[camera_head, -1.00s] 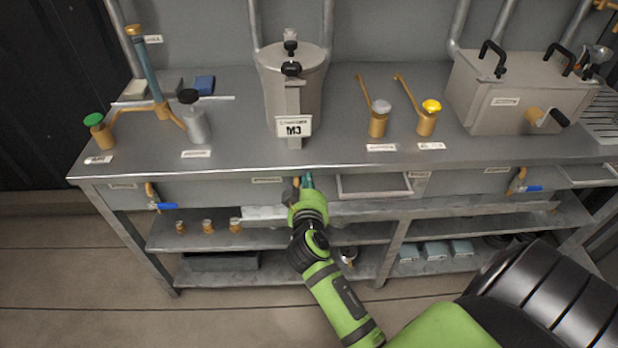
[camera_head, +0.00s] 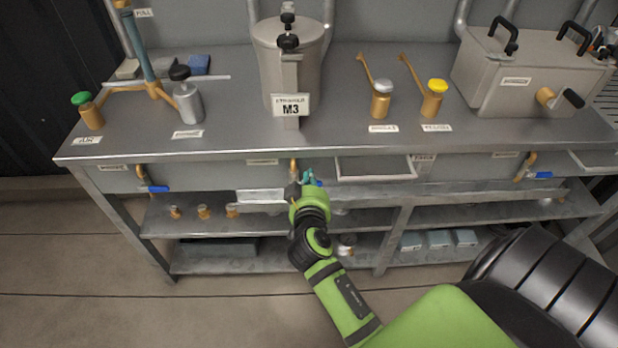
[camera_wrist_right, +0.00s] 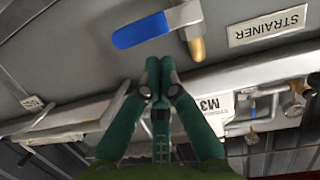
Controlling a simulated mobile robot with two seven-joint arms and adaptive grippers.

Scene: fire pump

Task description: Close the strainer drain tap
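The strainer drain tap has a brass body (camera_wrist_right: 193,40) and a blue lever handle (camera_wrist_right: 140,30), under the bench front next to a "STRAINER" label (camera_wrist_right: 268,25). In the wrist view the lever points left, crosswise to the brass outlet. In the head view the brass tap (camera_head: 294,170) is partly hidden by my right gripper (camera_head: 307,178), with a bit of blue beside the fingers. In the wrist view the right gripper's green fingers (camera_wrist_right: 159,68) are together and hold nothing; their tips lie just below the lever in the picture, seemingly apart from it. My left gripper is not in view.
The strainer pot (camera_head: 288,70) marked M3 stands on the bench above. Similar blue-handled taps hang at left (camera_head: 153,188) and right (camera_head: 538,175). A pull-out tray frame (camera_head: 375,167) is just right of my gripper. A lower shelf (camera_head: 215,257) is below.

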